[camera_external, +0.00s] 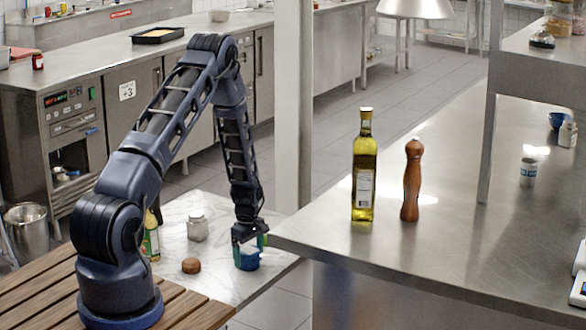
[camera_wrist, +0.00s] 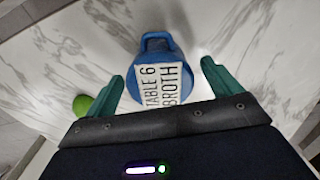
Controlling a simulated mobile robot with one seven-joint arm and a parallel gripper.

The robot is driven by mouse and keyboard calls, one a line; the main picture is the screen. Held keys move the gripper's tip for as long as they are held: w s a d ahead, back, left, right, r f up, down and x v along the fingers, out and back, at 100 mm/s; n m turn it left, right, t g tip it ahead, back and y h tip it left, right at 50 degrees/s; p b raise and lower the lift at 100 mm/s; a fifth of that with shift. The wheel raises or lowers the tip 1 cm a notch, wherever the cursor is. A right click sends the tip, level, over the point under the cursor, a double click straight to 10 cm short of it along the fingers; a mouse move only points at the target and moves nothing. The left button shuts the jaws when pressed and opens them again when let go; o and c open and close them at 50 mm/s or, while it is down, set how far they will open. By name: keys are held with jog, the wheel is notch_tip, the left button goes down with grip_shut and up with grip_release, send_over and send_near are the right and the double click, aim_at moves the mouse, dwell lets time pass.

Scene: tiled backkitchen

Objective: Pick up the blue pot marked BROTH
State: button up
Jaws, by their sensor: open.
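The blue pot (camera_wrist: 150,50) sits upright on the white marble top, with a handle loop at its far side. A white label on it reads TABLE 6 BROTH. In the external view the pot (camera_external: 247,264) stands near the right edge of the marble top, partly covered by my gripper (camera_external: 249,240). In the wrist view my gripper (camera_wrist: 162,72) is open, with one green finger on each side of the pot. Gaps show between the fingers and the pot, and nothing is held.
A round brown thing (camera_external: 191,266), a glass jar (camera_external: 198,228) and a green-labelled bottle (camera_external: 152,242) stand left of the pot. A green thing (camera_wrist: 84,105) shows at left in the wrist view. A steel counter (camera_external: 330,238) with an oil bottle (camera_external: 364,175) and wooden mill (camera_external: 411,185) is close right.

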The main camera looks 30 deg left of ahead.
jog(key=shift+f, duration=0.5)
jog(key=shift+c, duration=0.4)
jog(key=c, duration=1.2)
